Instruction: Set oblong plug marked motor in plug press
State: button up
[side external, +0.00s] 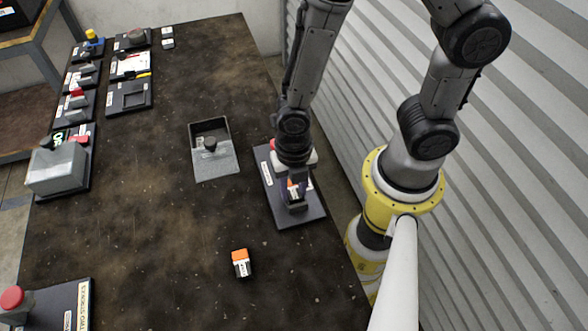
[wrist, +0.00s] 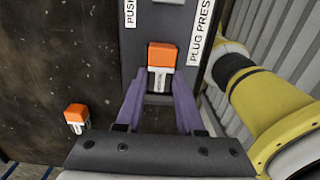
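My gripper (wrist: 160,82) is over the plug press (wrist: 191,75), its purple fingertips on either side of an orange and white plug (wrist: 160,65). The fingertips appear to press on the plug's sides, so the gripper looks shut on it. The plug is at the press, above a dark recess; how deep it sits is hidden. A second orange and white plug (side external: 241,262) stands alone on the table, and it also shows in the wrist view (wrist: 76,118). The markings on both plugs are too small to read. In the side view my gripper (side external: 296,193) covers part of the press plate (side external: 305,216).
A grey bin-like holder with a dark knob (side external: 213,165) stands left of the press. A grey box station (side external: 56,168) and several small stations line the far left. A red-button station (side external: 48,307) is at the front left.

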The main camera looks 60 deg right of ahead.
aim_at(294, 192)
notch_tip(294, 192, up, 12)
jog(key=s+d+r+m+t, duration=0.2)
jog(key=d+r+m, duration=0.3)
jog(key=m, duration=0.8)
jog(key=s+d+r+m+t, duration=0.1)
jog(key=d+r+m+t, duration=0.2)
jog(key=m, duration=1.1)
jog(key=d+r, duration=0.3)
jog(key=r, duration=0.2)
jog(key=shift+s+r+t, duration=0.3)
jog(key=shift+s, duration=0.05)
